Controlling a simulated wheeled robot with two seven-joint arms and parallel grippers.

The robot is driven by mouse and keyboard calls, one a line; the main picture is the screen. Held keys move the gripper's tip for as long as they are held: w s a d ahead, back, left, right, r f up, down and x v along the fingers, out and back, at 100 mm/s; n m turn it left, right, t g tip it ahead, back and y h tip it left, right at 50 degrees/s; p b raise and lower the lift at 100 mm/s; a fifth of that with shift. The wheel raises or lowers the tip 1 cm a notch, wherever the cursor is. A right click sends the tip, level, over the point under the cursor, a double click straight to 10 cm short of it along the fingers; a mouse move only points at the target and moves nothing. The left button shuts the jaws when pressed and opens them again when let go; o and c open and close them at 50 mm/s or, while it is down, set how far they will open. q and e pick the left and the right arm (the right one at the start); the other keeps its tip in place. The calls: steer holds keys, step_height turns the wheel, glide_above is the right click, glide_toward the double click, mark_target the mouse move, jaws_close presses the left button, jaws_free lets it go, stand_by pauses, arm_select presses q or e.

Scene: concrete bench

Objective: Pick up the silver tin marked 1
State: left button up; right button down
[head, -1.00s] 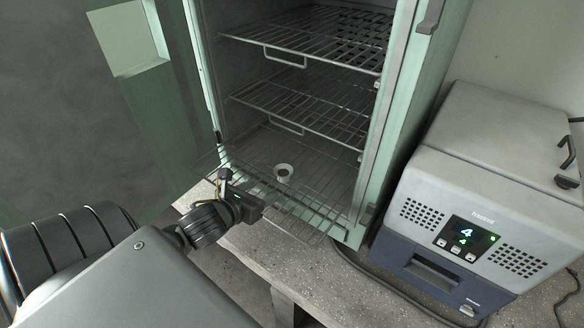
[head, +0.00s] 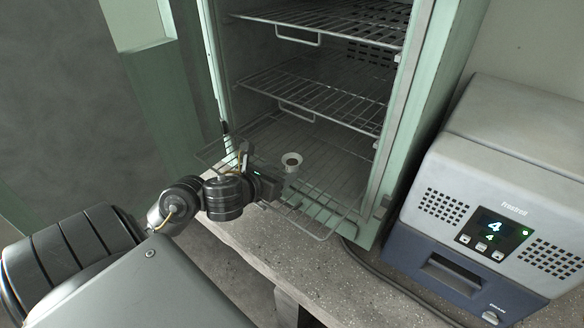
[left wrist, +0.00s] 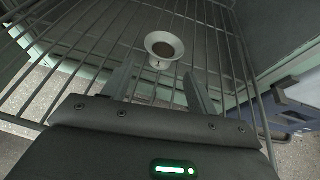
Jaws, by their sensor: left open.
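A small silver tin (head: 291,163) with a wide pale rim and dark inside stands upright on the pulled-out bottom wire rack of the open cabinet. My left gripper (head: 280,188) is low over the rack, just in front of the tin. In the left wrist view its two open fingers (left wrist: 159,84) point toward the tin, which appears beyond and between them. Nothing is between the fingers. My right gripper is not in view.
The pale green cabinet (head: 403,130) has wire shelves (head: 320,95) above the tin and its door (head: 165,85) swung open to the left. A grey and blue device (head: 470,200) with a lit display stands on the right. Bare concrete bench (head: 265,255) lies in front.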

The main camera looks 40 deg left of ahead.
mark_target(288, 167)
arm_select(q)
steer(key=shift+w, duration=0.2)
steer(key=b+x, duration=0.2)
steer(key=x, duration=0.2)
steer(key=shift+w+f, duration=0.1)
steer(key=shift+w, duration=0.3)
steer(key=c, duration=1.1)
steer(key=shift+o, duration=0.2)
